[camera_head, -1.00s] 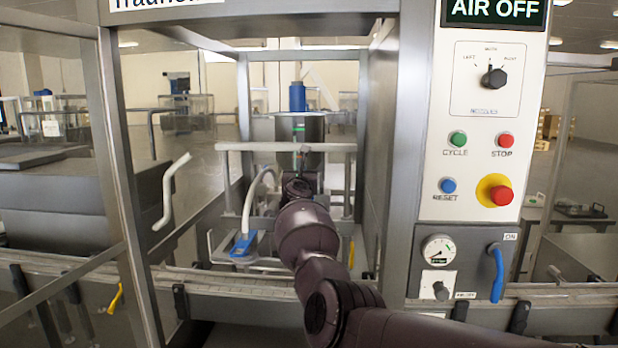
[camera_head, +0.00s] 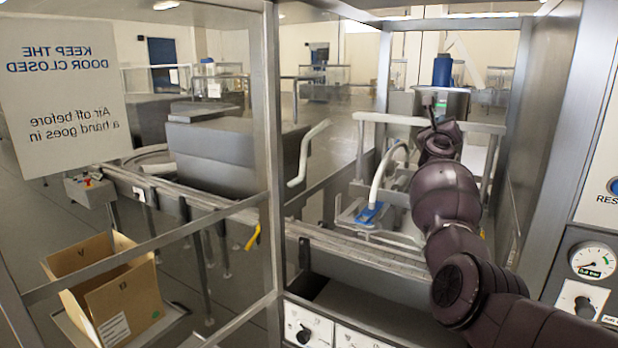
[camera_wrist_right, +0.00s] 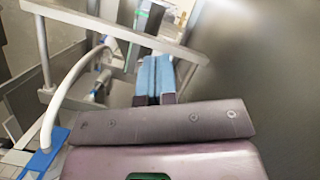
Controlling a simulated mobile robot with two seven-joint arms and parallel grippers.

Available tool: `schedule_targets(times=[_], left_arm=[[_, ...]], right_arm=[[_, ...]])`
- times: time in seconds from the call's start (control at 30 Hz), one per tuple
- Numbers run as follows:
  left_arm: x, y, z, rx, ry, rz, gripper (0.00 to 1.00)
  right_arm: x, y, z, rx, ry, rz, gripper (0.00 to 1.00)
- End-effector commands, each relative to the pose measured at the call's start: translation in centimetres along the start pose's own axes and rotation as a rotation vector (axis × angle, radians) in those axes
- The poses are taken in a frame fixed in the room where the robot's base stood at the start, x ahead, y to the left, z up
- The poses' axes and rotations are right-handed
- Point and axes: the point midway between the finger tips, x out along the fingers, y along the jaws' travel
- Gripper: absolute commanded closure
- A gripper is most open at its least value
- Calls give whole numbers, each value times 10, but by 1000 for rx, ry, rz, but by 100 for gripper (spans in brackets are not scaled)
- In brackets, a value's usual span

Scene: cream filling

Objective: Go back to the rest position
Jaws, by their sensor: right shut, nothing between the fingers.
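My right arm reaches from the lower right into the machine's open bay. My right gripper (camera_head: 433,118) is at its far end, in front of the metal hopper (camera_head: 462,103) with a blue cylinder (camera_head: 442,70) on top. Its fingers are small and partly hidden in the head view. In the right wrist view the blue fingers of the gripper (camera_wrist_right: 154,75) are together with nothing between them. My left gripper is in neither view.
A metal bar frame (camera_head: 395,118) surrounds the gripper area. A white hose (camera_head: 383,172) and blue fitting (camera_head: 369,214) are left of my arm. A conveyor (camera_head: 340,243) crosses in front. A cardboard box (camera_head: 105,290) stands lower left. A door sign (camera_head: 62,90) hangs upper left.

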Motion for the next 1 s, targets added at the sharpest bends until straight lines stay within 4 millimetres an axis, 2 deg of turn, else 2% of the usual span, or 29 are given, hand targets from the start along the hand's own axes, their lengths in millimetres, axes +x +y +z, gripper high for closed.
schedule_targets(times=[0.03,0.13,0.23,0.37,0.47,0.57,0.8,1.0], left_arm=[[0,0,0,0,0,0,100],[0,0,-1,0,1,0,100],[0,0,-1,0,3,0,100],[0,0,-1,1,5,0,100],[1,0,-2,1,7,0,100],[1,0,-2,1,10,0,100],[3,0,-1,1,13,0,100],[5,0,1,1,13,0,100]], right_arm=[[1,-10,19,-94,-51,-13,100],[-2,-26,49,-295,-141,-42,100],[-11,-35,61,-521,-212,-71,100],[-31,-35,58,-836,-284,-98,100],[-50,-29,45,-1070,-327,-109,100],[-74,-18,23,-1302,-365,-107,100],[-145,16,-45,-1798,-455,-63,100],[-213,42,-108,-2106,-533,7,100]])
